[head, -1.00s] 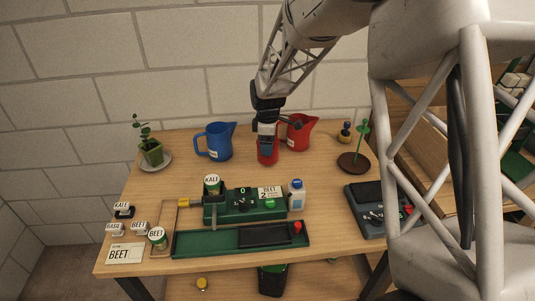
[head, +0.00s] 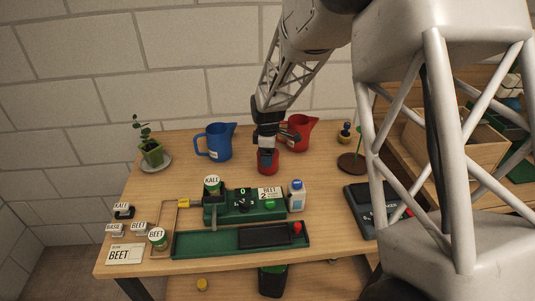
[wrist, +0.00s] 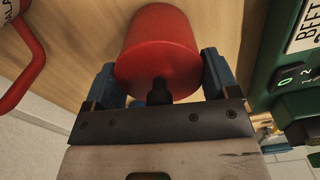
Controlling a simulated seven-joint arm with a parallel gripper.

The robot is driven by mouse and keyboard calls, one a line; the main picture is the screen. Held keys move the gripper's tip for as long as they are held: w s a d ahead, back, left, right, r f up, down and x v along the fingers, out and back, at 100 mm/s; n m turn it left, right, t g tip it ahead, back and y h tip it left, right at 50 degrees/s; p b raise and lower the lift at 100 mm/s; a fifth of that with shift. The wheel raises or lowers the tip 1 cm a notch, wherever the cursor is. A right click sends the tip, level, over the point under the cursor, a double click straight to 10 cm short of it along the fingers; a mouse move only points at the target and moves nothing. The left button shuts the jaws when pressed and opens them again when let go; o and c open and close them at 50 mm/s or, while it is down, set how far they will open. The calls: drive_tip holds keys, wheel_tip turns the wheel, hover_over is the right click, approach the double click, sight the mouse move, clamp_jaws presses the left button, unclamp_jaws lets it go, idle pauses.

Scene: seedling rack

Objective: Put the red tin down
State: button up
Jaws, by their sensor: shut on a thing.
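The red tin (head: 268,166) is at the back middle of the wooden table (head: 320,229), between the blue jug and the red jug and behind the green machine. My gripper (head: 267,151) points down over it and is shut on it. In the wrist view the red tin (wrist: 158,52) sits between the two blue fingers of my gripper (wrist: 160,85). Its base looks to be at or very near the tabletop; I cannot tell if it touches.
A blue jug (head: 214,142) stands left of the tin and a red jug (head: 299,131) close behind it to the right. The green machine (head: 240,206) and a white bottle (head: 297,195) are in front. Bare table lies left of the tin.

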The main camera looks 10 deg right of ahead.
drive_tip(key=shift+f, duration=0.1)
idle(0.3)
drive_tip(key=o, duration=1.7)
drive_tip(key=shift+f, duration=0.1)
drive_tip(key=shift+o, duration=0.2)
wheel_tip(320, 180, up, 12)
drive_tip(key=shift+r, duration=0.2)
